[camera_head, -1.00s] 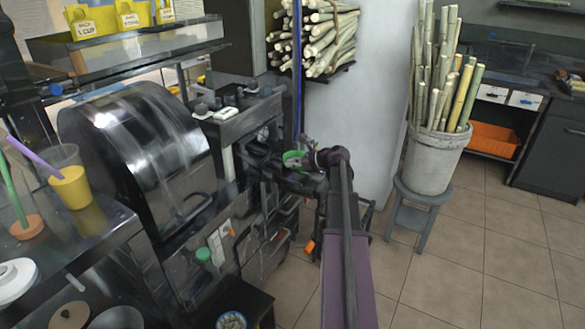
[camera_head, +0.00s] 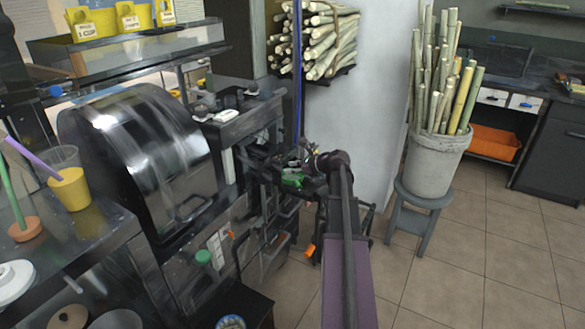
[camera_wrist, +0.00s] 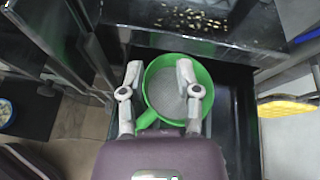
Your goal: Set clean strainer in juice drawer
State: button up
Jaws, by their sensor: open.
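The strainer (camera_wrist: 167,92) has a bright green rim and handle and a grey mesh. In the wrist view it lies in or just above a dark, open box-like drawer (camera_wrist: 232,125); I cannot tell whether it rests on the bottom. My gripper (camera_wrist: 158,72) is open, with one finger at the left of the strainer and the other over its right part. In the head view the green strainer (camera_head: 292,178) shows small at the end of my arm, beside the press (camera_head: 150,155). My gripper (camera_head: 308,166) is partly hidden there by my wrist.
A ledge with pale scattered bits (camera_wrist: 190,20) lies beyond the drawer. A yellow object (camera_wrist: 288,106) is at the right. In the head view, a cane bucket (camera_head: 433,160) stands on a stool (camera_head: 418,208), with clear floor in front.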

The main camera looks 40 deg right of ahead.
jog(key=shift+r, duration=0.25)
jog(key=shift+r+p, duration=0.15)
jog(key=shift+p, duration=0.25)
jog(key=p+v, duration=0.4)
jog(key=v, duration=0.8)
dwell(0.5)
